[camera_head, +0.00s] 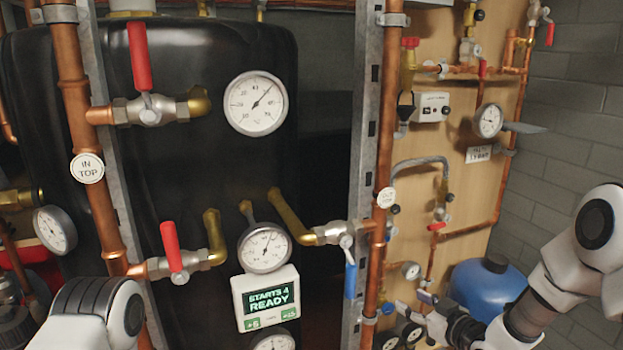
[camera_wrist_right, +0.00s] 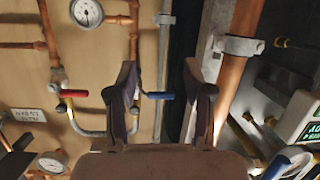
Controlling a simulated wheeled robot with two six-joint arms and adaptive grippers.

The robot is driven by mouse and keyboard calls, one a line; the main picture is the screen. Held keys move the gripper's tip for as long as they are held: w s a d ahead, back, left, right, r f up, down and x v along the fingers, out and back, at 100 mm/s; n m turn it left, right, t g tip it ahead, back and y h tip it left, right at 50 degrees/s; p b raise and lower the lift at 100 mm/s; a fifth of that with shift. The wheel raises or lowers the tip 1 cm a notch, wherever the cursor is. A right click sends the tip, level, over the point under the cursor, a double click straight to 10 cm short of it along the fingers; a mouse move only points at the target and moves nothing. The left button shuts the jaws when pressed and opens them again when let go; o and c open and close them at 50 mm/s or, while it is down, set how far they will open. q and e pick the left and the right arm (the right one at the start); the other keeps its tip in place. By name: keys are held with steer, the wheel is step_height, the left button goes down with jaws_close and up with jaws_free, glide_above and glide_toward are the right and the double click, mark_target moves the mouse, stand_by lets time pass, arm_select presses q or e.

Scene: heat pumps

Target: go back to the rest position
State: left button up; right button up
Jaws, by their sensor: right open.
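My right arm comes in from the right in the head view, and its gripper (camera_head: 418,305) is low in front of the wooden board. In the right wrist view the two fingers of the gripper (camera_wrist_right: 162,90) stand apart with nothing between them. A blue lever and pipes show behind the gap. No contact with them can be made out. A white link of my left arm shows at the lower left of the head view; its gripper is out of the picture.
A black tank (camera_head: 330,180) with red-handled valves, gauges and a display box (camera_head: 266,298) reading "STARTS 4 READY" fills the left. A copper pipe (camera_head: 378,130) stands mid-picture. A blue vessel (camera_head: 488,285) is close beside my right gripper. A brick wall is at right.

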steer(key=s+a+f+m+g+h, duration=0.25)
steer(key=s+f+g, duration=0.45)
steer(key=s+f, duration=1.35)
steer(key=s+d+f+m+g+h, duration=0.1)
steer(key=s+f+m+g, duration=0.1)
steer(key=s, duration=0.8)
steer(key=s+d+f+m+g+h, duration=0.1)
steer(key=s+d+f+g+h, duration=0.1)
steer(key=s, duration=0.8)
steer(key=f+g, duration=0.1)
steer(key=g, duration=0.1)
steer(key=shift+f+m+g, duration=0.35)
steer(key=shift+g, duration=0.05)
